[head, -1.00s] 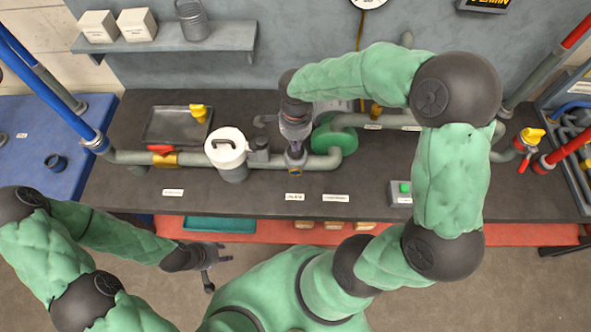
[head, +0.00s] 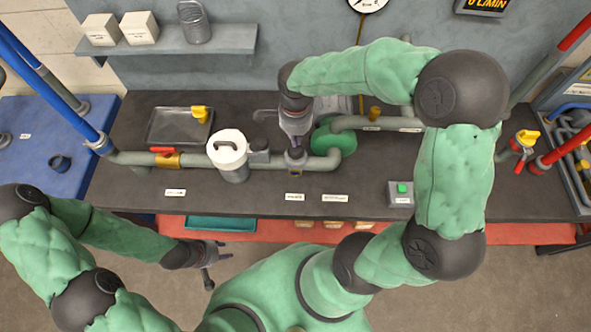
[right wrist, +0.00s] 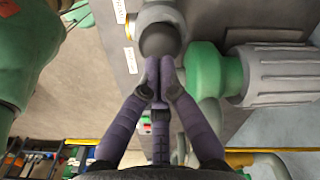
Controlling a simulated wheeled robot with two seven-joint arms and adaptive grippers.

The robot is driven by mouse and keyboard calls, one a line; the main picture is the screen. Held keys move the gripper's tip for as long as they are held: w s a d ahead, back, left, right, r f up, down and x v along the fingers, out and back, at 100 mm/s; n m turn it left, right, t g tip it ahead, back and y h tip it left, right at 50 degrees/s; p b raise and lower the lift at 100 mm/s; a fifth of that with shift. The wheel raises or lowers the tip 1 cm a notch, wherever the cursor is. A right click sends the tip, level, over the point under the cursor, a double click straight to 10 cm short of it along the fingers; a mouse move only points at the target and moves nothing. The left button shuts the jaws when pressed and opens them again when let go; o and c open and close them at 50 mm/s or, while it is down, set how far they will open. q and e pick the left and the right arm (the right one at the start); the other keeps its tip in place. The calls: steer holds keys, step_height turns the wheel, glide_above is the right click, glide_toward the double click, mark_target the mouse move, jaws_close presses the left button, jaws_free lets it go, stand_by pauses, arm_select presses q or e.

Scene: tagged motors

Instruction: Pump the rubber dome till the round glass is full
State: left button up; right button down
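The rubber dome (right wrist: 160,40) is dark and round and sits in a grey round seat on the bench pipe. The seat (head: 296,160) shows in the head view below my right gripper. My right gripper (head: 297,147) points down over the dome. In the right wrist view its fingertips (right wrist: 160,65) are together and empty, at the near edge of the dome; whether they touch it I cannot tell. My left gripper (head: 222,256) hangs empty in front of the bench, its fingers spread. I cannot make out a round glass for certain.
A white-lidded canister (head: 228,150) and a red-handled valve (head: 165,155) stand left along the pipe. A green pump with a grey motor (right wrist: 285,75) is close beside the dome. A green button box (head: 402,190) sits at the right. The bench front is mostly clear.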

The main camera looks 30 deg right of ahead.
steer(key=shift+r, duration=0.1)
arm_select(q)
step_height(320, 180, up, 5)
steer(key=p, duration=0.4)
steer(key=shift+f+p, duration=0.2)
steer(key=shift+p, duration=0.1)
arm_select(e)
step_height(320, 180, up, 7)
arm_select(q)
steer(key=shift+s, duration=0.1)
